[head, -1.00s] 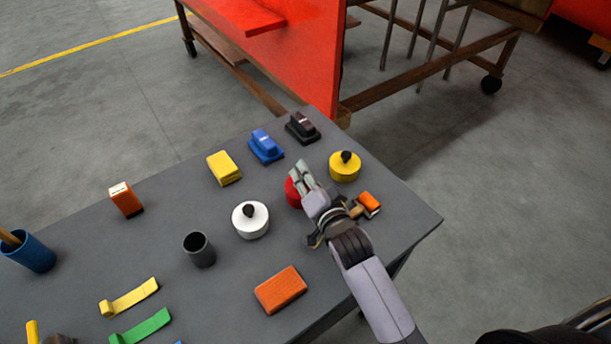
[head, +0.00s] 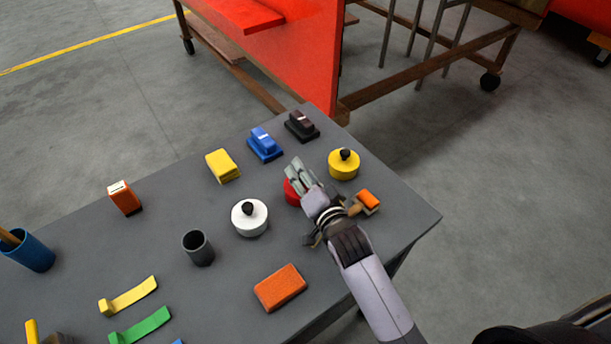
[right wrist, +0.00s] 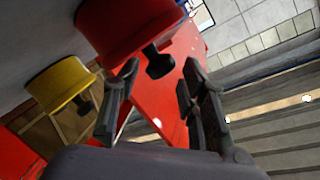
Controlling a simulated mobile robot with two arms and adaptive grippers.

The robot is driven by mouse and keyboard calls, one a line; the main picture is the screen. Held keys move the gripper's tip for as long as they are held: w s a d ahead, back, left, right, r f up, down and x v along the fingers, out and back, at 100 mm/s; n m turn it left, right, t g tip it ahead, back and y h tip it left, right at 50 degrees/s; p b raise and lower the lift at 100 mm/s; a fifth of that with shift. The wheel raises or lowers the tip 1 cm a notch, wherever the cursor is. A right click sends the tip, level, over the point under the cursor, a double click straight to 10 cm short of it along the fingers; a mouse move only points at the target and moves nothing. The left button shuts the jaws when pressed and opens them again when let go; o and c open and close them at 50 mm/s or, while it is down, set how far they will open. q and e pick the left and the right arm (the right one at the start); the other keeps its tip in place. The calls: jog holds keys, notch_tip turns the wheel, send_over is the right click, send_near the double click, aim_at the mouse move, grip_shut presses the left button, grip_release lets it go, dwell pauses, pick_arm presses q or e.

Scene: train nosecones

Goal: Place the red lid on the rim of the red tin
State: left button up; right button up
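The red tin (head: 290,192) stands on the grey table, partly hidden behind my right gripper (head: 297,167) in the head view. In the right wrist view, the red tin and lid (right wrist: 125,22) show at the top as one red round shape; I cannot tell where the lid ends and the tin begins. A black knob (right wrist: 159,64) sticks out from the red top. My right gripper is open there, with the knob between or just beyond its fingertips; no finger visibly touches it. My left gripper is not in view.
A white lidded tin (head: 249,228) and a yellow lidded tin (head: 344,165) stand close to the red one. A dark cup (head: 198,250) and an orange block (head: 280,287) stand nearer. The table's right edge is close.

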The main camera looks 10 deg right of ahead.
jog(key=shift+s+r, duration=0.1)
jog(key=shift+r, duration=0.05)
jog(key=b+v, duration=0.1)
jog(key=v, duration=1)
jog(key=shift+s+b, duration=0.1)
jog(key=shift+b, duration=0.3)
jog(key=shift+s+r, duration=0.1)
jog(key=shift+s, duration=0.2)
